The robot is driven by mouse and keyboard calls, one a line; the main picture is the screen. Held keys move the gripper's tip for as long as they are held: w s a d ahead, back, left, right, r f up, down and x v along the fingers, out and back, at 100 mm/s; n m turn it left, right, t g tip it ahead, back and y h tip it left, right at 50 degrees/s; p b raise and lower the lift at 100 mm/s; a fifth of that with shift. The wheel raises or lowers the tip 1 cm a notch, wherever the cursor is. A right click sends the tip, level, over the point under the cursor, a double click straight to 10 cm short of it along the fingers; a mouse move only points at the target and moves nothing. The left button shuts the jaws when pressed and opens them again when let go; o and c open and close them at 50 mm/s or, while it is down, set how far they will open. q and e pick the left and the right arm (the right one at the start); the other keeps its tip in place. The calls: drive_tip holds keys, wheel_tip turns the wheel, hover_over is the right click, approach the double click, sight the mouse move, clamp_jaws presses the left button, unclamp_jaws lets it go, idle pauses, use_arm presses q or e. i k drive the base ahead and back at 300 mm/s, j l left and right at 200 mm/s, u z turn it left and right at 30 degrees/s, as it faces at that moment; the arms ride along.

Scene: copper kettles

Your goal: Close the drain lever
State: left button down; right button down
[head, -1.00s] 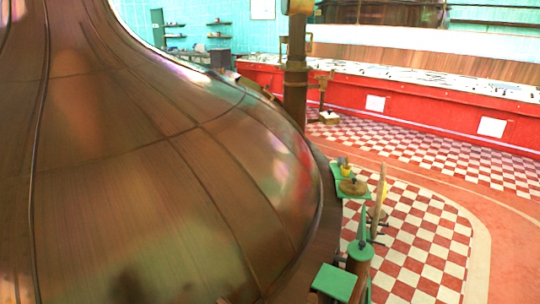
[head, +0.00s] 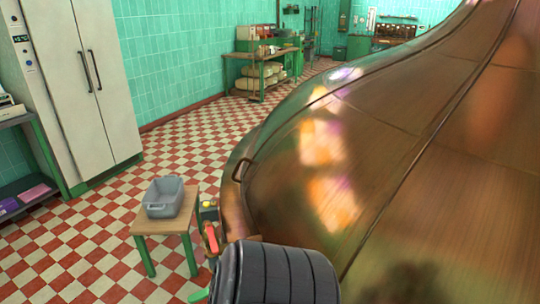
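A small red handle-like part (head: 211,238) shows low at the left foot of the copper kettle (head: 420,170), beside a small wooden table. A small box with a yellow top (head: 208,206) is just behind it. I cannot tell whether the red part is the drain lever, nor how it is set.
A grey plastic bin (head: 165,197) sits on the small wooden table (head: 183,224) with green legs. A tall white cabinet (head: 88,80) stands at the left wall. A green-legged bench (head: 262,68) stands farther back. The checkered floor (head: 185,150) between cabinet and kettle is open.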

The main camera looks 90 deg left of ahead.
sight(210, 231)
drive_tip(key=k+j+u, duration=0.1)
drive_tip(key=u, duration=3.1)
